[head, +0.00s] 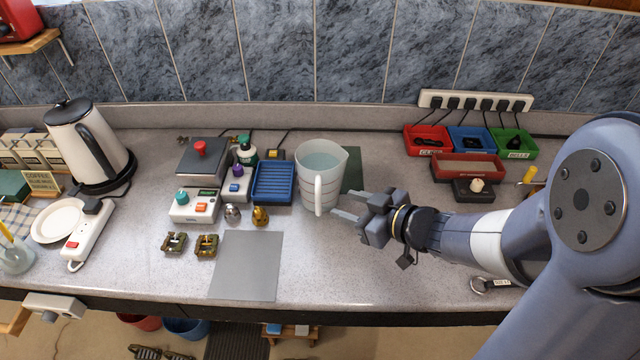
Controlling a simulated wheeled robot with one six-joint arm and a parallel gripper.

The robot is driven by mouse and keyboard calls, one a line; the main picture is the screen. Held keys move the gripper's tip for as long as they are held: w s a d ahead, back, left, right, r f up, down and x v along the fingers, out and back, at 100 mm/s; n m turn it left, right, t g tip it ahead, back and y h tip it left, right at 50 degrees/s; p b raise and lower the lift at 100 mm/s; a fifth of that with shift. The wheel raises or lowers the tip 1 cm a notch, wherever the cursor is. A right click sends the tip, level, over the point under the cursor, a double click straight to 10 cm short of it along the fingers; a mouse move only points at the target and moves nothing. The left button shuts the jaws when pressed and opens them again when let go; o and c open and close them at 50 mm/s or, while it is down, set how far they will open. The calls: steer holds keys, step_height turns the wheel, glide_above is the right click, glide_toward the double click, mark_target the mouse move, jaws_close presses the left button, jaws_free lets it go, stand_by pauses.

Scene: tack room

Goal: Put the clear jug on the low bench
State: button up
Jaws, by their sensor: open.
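The clear jug (306,176) stands upright on the grey speckled counter, near its middle. It is translucent with measuring marks, its handle faces the front, and its inside looks pale blue-green. My gripper (340,204) is just right of the jug, low near the counter, with its fingers pointing left toward it. The fingers are apart and hold nothing; I cannot tell whether a fingertip touches the jug. A low wooden bench (296,343), probably the low bench, shows on the floor below the counter's front edge, cut off by the frame, with small blue and white items on it.
Left of the jug are a blue ribbed tray (273,182), control boxes (194,205) and a grey mat (246,265). A white kettle (85,142) stands farther left. Red, blue and green bins (428,140) sit at the back right. The counter in front of the jug is clear.

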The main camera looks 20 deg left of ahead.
steer(key=shift+s+d+f+n+g, duration=0.1)
steer(key=shift+s+f+n+g, duration=0.25)
steer(key=shift+f+g, duration=0.2)
steer(key=shift+c, duration=1.4)
steer(key=x, duration=0.4)
steer(key=shift+a, duration=0.25)
steer(key=shift+c, duration=1)
steer(key=shift+p+x, duration=0.45)
steer(key=shift+x, duration=2.6)
